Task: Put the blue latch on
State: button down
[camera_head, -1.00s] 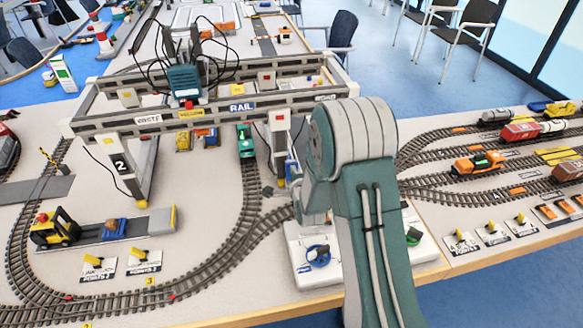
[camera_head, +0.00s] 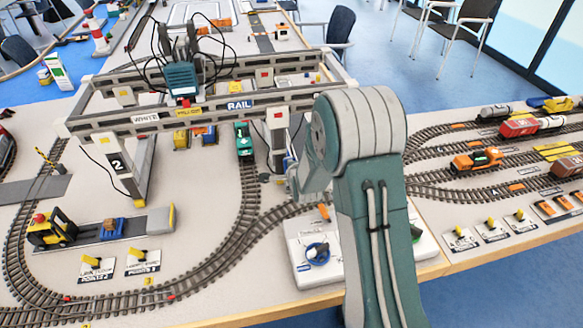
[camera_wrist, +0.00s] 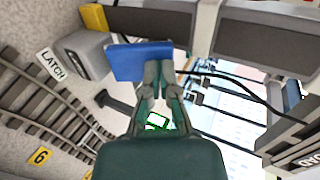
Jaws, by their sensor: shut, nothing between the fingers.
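The blue latch (camera_wrist: 140,62) shows in the wrist view as a flat blue plate beside a grey block (camera_wrist: 82,55), near a white label (camera_wrist: 51,64) reading LATCH. My gripper (camera_wrist: 160,72) is shut and empty. Its fingertips are at the right part of the blue plate's lower edge, overlapping it in the picture; whether they touch it I cannot tell. In the head view my arm hides the gripper's fingers, and I cannot make out the latch there.
The gantry crane frame (camera_head: 185,118) stands over the track just left of my arm. A green engine (camera_head: 244,140) stands on the rails beneath it. A white control panel with a blue ring (camera_head: 318,254) lies at the table's front edge. In the wrist view, black cables (camera_wrist: 235,82) hang right of the fingers.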

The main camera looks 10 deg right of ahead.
jog(key=shift+w+g, duration=0.4)
jog(key=shift+w, duration=0.25)
jog(key=shift+s, duration=0.15)
jog(key=shift+s+f, duration=0.2)
jog(key=shift+s, duration=0.45)
